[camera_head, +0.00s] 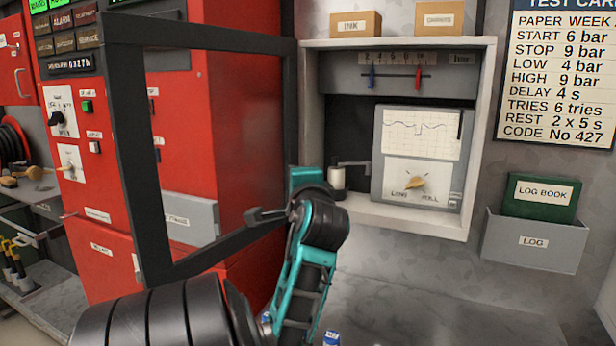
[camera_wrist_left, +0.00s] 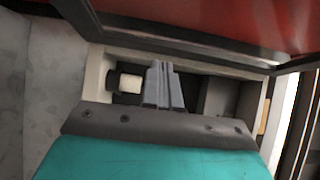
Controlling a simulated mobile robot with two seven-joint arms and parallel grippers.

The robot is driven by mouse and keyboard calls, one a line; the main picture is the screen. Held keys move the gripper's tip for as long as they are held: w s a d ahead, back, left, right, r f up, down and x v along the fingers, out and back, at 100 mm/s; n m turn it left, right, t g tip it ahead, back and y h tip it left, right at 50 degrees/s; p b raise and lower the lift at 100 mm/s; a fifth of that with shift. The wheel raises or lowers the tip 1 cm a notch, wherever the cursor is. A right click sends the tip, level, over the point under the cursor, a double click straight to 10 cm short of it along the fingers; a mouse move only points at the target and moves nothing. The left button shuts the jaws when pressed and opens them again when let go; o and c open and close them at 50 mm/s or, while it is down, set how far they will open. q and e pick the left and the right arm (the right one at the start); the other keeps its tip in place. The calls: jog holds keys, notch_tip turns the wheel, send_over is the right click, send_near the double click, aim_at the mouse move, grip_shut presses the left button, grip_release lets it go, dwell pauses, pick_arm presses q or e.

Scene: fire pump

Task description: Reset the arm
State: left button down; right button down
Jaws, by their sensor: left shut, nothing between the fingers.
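My left arm, black and teal, reaches up from the bottom of the head view (camera_head: 305,265) toward the left side of the open recorder cabinet (camera_head: 480,150). In the left wrist view my left gripper (camera_wrist_left: 163,68) is shut and empty, its grey fingers in front of the cabinet recess. A white roll (camera_wrist_left: 130,84) shows just left of the fingers, apart from them in the picture. My right gripper is not in view.
The cabinet's black-framed door (camera_head: 135,150) stands open to the left, close to my arm. Inside are a chart recorder (camera_head: 422,135) and a yellow knob (camera_head: 416,183). A log holder (camera_head: 530,243) hangs at right. Red panels (camera_head: 185,110) stand left.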

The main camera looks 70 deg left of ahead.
pick_arm(q)
jog(key=shift+s+d, duration=0.25)
jog(key=shift+s, duration=0.05)
dwell(0.5)
jog(key=w+d+f+m+t+h, duration=0.15)
jog(key=w+d+f+h, duration=0.3)
jog(key=d+f, duration=0.45)
jog(key=w+d+f+m+t+h, duration=0.1)
jog(key=w+d+f+t+h, duration=0.3)
jog(key=d+f, duration=0.55)
jog(key=s+d+f+n+g+h, duration=0.1)
jog(key=s+d+f+g+h, duration=0.3)
jog(key=d+f, duration=0.55)
jog(key=s+d+f+n+g+h, duration=0.2)
jog(key=s+d+f+h, duration=0.45)
jog(key=d, duration=0.55)
jog(key=w+d+f+m+t, duration=0.1)
jog(key=w+d+f+t, duration=0.1)
jog(key=w+f+t, duration=0.5)
jog(key=shift+w+f+t+h, duration=0.3)
jog(key=shift+w+f+t, duration=0.15)
jog(key=shift+f, duration=0.3)
